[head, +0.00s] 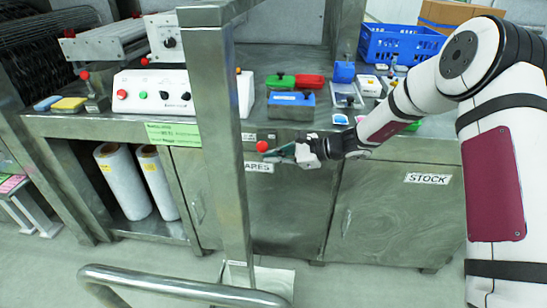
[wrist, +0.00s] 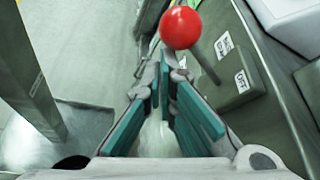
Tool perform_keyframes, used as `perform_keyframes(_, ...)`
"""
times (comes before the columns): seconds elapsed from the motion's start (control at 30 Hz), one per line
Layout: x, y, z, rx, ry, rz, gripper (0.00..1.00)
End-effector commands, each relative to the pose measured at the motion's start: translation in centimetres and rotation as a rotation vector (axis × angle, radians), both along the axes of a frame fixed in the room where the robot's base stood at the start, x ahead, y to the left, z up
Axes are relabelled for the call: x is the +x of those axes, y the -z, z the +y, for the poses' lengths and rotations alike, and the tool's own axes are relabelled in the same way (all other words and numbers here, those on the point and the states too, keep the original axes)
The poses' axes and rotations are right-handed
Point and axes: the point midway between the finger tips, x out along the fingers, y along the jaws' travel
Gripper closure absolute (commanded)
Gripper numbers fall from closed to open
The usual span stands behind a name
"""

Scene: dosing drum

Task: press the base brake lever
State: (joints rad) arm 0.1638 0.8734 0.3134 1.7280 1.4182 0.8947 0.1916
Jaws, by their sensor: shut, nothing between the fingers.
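A lever with a red ball knob (head: 262,146) stands out from the front of the metal bench, just below its top edge. In the wrist view its red ball (wrist: 181,27) sits at the top centre, with a grey rod running down to the right towards a labelled panel. My gripper (head: 274,153) is shut and empty, its teal-padded fingers close beside the knob. In the wrist view the fingertips (wrist: 165,62) lie just below the ball; I cannot tell whether they touch it.
A grey post (head: 228,150) stands left of the knob. The bench top holds a white control box (head: 155,93), a blue-fronted box (head: 291,105) and a blue crate (head: 398,46). White rolls (head: 122,182) stand beneath. A metal rail (head: 180,287) crosses the foreground.

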Motion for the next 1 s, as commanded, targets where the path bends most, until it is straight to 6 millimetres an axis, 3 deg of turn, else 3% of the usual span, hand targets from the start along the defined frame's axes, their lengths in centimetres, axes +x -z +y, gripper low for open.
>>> perform_keyframes(0.23,1.2,4.0,-1.2,-0.002,0.005,0.001,1.00)
perform_keyframes(0.6,0.7,0.1,-8.2,-0.004,0.008,0.000,1.00)
perform_keyframes(0.8,0.6,-0.7,-9.9,-0.003,0.006,0.000,1.00)
perform_keyframes(1.0,0.6,-0.8,-10.3,-0.003,0.004,0.001,1.00)
